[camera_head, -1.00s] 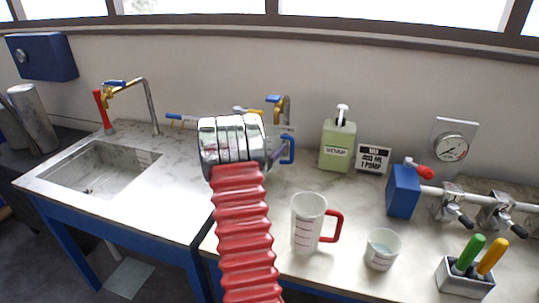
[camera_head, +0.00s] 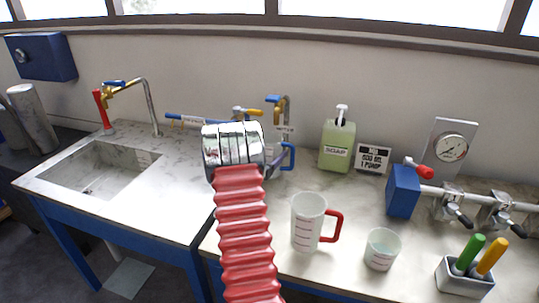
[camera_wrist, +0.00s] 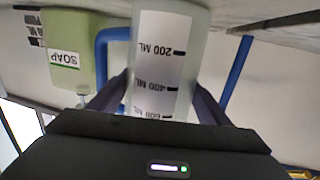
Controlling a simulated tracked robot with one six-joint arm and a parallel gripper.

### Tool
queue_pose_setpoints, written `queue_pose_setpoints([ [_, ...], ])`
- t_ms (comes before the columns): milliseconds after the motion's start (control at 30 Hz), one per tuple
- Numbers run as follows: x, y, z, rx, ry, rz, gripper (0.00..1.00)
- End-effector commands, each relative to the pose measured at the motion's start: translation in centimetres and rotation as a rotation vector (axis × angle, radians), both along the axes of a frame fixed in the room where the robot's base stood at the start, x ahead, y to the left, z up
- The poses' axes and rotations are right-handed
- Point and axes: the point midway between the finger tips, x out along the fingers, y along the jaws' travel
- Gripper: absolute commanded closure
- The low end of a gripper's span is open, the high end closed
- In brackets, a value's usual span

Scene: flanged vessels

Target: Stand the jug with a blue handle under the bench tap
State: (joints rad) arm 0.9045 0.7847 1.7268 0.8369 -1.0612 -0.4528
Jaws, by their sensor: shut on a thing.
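The jug with a blue handle is mostly hidden behind my wrist in the head view, where its blue handle (camera_head: 289,156) shows just right of the wrist. In the wrist view the translucent jug (camera_wrist: 165,50) with volume marks appears inverted, with its handle at the left. My gripper (camera_wrist: 160,88) is shut on the jug's body, one finger on each side. The bench tap (camera_head: 286,108), brass with a blue lever, stands at the back wall. In the head view its spout is just above the handle; I cannot tell whether the jug is directly beneath.
A green soap bottle (camera_head: 338,143) and a small sign (camera_head: 373,158) stand to the right. A red-handled jug (camera_head: 307,222) and a small beaker (camera_head: 382,249) stand at the front. A blue valve box (camera_head: 403,191) is further right. The sink (camera_head: 98,168) is at the left.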

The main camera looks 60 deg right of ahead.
Motion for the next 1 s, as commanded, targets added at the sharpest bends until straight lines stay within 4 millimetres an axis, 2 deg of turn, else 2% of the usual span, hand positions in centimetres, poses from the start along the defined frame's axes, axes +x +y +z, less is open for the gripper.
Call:
queue_pose_setpoints([
  [33, 0.0, 0.0, -0.1, 0.000, 0.000, 0.000, 0.57],
  [67, 0.0, 0.0, -0.1, 0.000, 0.000, 0.000, 0.27],
  [300, 0.0, 0.0, -0.1, 0.000, 0.000, 0.000, 0.10],
  [667, 0.1, 0.2, 0.2, 0.000, 0.000, 0.001, 0.10],
  [833, 0.2, 1.9, 0.3, 0.000, 0.000, 0.002, 0.10],
  [1000, 0.3, 4.7, 0.4, 0.001, 0.000, 0.003, 0.10],
])
